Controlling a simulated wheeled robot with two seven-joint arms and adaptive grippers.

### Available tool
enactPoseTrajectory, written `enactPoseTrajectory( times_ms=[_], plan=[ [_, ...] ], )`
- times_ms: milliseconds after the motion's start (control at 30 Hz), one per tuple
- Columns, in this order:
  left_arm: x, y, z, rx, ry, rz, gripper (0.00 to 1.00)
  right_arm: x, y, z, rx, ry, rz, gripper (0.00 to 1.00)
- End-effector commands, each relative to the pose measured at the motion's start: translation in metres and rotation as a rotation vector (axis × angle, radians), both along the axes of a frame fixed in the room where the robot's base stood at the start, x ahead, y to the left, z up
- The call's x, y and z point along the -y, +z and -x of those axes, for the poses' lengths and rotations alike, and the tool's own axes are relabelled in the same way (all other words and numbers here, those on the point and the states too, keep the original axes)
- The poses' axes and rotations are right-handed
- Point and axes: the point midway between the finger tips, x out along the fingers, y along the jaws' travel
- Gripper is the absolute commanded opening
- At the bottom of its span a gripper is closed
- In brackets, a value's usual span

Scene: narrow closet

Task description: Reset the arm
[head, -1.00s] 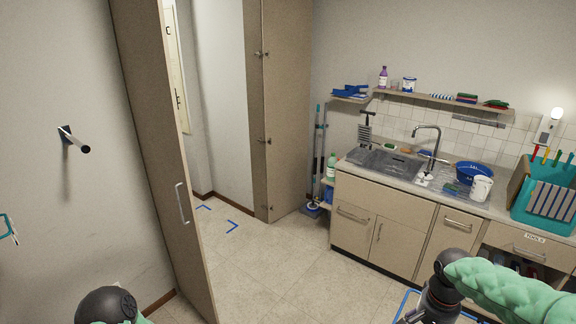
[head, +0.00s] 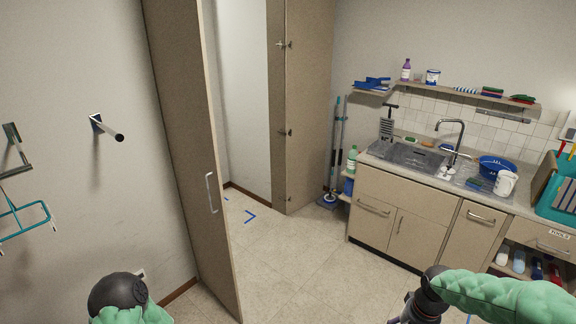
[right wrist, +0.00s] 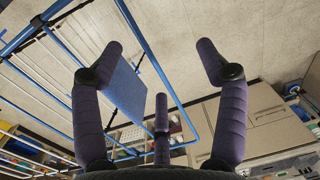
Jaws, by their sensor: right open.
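My right arm (head: 490,291), in a green sleeve, enters at the lower right of the head view, with its dark wrist near the bottom edge. In the right wrist view my right gripper (right wrist: 160,58) has its dark padded fingers spread wide and holds nothing. Beyond the fingers are a blue-framed drying rack (right wrist: 150,45) and a blue cloth (right wrist: 125,90) hanging on it; I cannot tell how far they are from the fingers. My left arm (head: 122,300) shows only as a dark joint and green sleeve at the bottom left; its gripper is out of view.
A tall open door (head: 190,150) stands left of centre. The sink counter (head: 400,190) runs along the right wall, with a shelf (head: 470,95) above. A wall hook (head: 108,128) and a teal wire frame (head: 22,218) are on the left. The middle floor (head: 300,260) is clear.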

Motion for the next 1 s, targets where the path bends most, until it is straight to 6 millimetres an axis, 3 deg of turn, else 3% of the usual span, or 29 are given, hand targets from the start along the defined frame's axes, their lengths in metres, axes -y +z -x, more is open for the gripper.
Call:
enactPoseTrajectory(
  times_ms=[267, 467, 600, 800, 1000],
  plan=[
    [0.000, 0.000, 0.000, 0.000, -0.001, 0.000, 0.40, -0.055, -0.087, 0.006, 0.007, 0.105, -0.112, 0.74],
    [0.000, 0.000, 0.000, 0.001, 0.000, 0.000, 0.40, -0.102, -0.156, 0.029, 0.026, 0.170, -0.195, 0.74],
    [0.000, 0.000, 0.000, 0.000, 0.000, 0.000, 0.40, -0.132, -0.196, 0.055, 0.037, 0.201, -0.235, 0.74],
    [0.000, 0.000, 0.000, 0.000, 0.000, 0.000, 0.40, -0.163, -0.238, 0.094, 0.049, 0.231, -0.261, 0.74],
    [0.000, 0.000, 0.000, 0.001, 0.000, 0.000, 0.40, -0.179, -0.261, 0.125, 0.054, 0.252, -0.261, 0.74]
  ],
)
